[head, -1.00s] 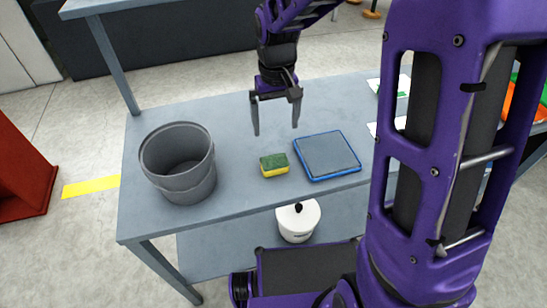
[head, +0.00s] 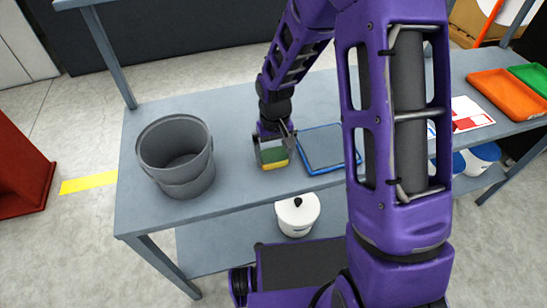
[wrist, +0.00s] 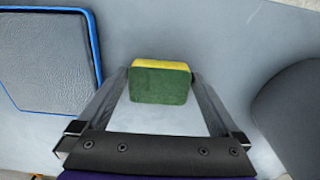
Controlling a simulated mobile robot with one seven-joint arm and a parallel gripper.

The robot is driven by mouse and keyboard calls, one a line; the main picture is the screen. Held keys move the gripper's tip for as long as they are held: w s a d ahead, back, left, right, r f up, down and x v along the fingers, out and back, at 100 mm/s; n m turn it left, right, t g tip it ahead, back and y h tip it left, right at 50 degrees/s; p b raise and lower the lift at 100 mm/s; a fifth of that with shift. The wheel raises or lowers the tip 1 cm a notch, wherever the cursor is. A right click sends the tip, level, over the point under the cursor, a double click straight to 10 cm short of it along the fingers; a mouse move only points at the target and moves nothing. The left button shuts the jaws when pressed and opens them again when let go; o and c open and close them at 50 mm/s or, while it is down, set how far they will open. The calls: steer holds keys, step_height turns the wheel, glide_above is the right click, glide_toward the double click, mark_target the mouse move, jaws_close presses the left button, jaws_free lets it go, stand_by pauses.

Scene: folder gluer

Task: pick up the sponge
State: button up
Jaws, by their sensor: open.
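The sponge (head: 275,157), green on top and yellow below, lies on the grey table (head: 232,201) between the bucket and the blue-edged tray. My gripper (head: 273,153) is open and low over it, with one finger on each side in the head view. In the wrist view the sponge (wrist: 160,82) shows between the two finger tips (wrist: 158,83), with gaps hard to judge. It does not look lifted.
A grey bucket (head: 177,178) stands left of the sponge. A blue-edged tray (head: 322,166) lies close on its right. Orange (head: 508,95) and green trays are at the far right. A white lidded pot (head: 297,215) sits on the lower shelf.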

mark_target(275, 157)
steer(key=shift+f, duration=0.55)
steer(key=c, duration=0.9)
step_height(275, 157, up, 10)
steer(key=shift+r+p, duration=0.1)
steer(key=shift+p, duration=0.3)
steer(key=shift+c, duration=0.2)
